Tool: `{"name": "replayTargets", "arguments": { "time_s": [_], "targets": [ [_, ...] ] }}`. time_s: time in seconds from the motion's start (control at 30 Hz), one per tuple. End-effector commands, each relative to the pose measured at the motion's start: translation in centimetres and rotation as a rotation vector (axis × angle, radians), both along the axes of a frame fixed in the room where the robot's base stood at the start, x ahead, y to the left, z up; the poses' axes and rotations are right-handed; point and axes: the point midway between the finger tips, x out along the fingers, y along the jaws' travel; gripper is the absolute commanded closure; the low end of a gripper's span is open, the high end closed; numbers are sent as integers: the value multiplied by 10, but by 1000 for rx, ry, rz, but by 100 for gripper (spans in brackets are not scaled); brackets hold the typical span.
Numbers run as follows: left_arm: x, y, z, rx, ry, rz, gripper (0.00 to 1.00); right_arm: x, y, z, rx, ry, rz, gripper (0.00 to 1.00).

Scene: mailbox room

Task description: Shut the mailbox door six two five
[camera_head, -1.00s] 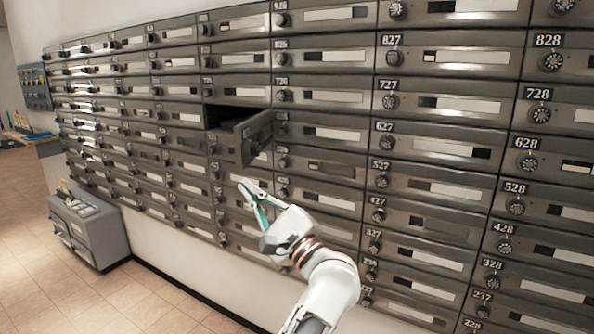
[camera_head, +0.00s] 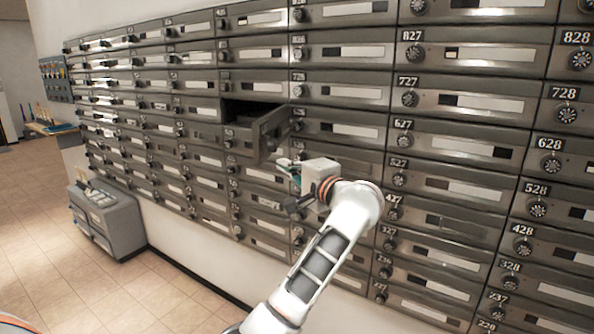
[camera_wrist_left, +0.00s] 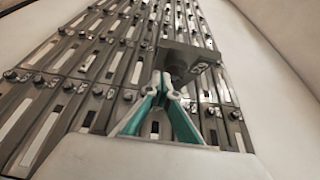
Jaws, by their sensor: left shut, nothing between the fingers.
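One mailbox door (camera_head: 262,134) stands swung open, sticking out from the wall of boxes beside a dark opening (camera_head: 238,108). Its number is too small to read. My left gripper (camera_head: 281,164) is shut and empty, just below and to the right of the open door's lower edge. In the left wrist view the closed teal-and-grey fingertips (camera_wrist_left: 163,80) are right by the dark open door (camera_wrist_left: 184,60). I cannot tell whether they touch it. My right gripper is not in view.
Closed mailbox doors with knobs and number plates, such as 727 (camera_head: 450,99), fill the wall around. A grey box-shaped unit (camera_head: 108,216) stands on the tiled floor at the left. The floor in front of it is clear.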

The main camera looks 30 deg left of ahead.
Motion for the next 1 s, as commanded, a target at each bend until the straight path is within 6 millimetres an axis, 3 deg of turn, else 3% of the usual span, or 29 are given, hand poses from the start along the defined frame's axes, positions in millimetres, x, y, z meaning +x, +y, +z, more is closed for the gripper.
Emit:
{"name": "replayTargets", "arguments": {
  "time_s": [0.1,0.3,1.0],
  "targets": [
    [-6,19,3,3,-1,2,100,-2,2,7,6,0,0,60],
    [-11,35,1,2,0,1,100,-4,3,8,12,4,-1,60],
    [-14,42,-4,0,2,-29,100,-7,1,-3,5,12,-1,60]
  ]
}}
